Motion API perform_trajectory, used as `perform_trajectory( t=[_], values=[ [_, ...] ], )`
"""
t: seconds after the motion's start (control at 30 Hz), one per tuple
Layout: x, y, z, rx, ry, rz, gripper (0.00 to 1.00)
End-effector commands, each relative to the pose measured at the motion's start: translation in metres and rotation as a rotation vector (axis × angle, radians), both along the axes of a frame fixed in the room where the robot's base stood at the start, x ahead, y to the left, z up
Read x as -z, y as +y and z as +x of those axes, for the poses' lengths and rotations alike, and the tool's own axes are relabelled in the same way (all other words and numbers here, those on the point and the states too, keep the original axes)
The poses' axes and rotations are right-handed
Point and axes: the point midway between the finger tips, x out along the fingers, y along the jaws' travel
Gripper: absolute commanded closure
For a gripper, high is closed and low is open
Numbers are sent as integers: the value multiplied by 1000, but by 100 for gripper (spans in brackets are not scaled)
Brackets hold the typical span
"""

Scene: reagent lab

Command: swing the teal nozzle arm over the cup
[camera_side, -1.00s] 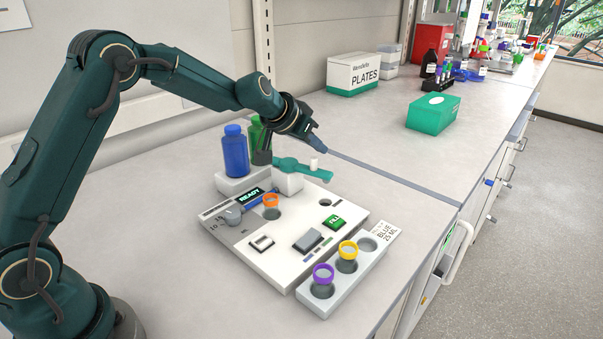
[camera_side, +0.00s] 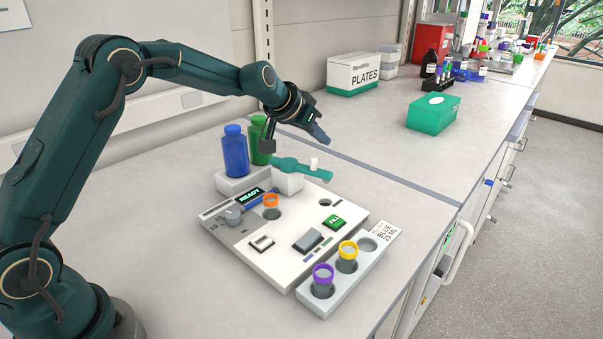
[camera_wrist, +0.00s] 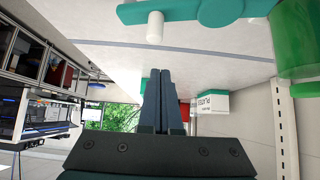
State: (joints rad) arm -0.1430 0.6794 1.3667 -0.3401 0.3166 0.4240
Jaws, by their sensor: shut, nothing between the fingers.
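The teal nozzle arm (camera_side: 292,164) sits on a white block at the back right of the white dispenser panel (camera_side: 285,252). It points right, away from the orange-rimmed cup (camera_side: 271,202), which stands in a well of the panel.
A blue bottle (camera_side: 235,153) and a green bottle (camera_side: 260,142) stand behind the panel. A blue arm (camera_side: 258,200) lies near the cup. A rack (camera_side: 336,290) at the front right holds purple-rimmed and yellow-rimmed cups. The bench right of the nozzle is clear.

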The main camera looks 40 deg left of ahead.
Motion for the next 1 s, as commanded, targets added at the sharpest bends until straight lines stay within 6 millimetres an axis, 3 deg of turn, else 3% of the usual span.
perform_trajectory(
  t=[0.63,1.0],
  values=[
    [-50,1,0,-1,-2,3,100],
    [-55,1,-1,-2,1,2,100]
  ],
)
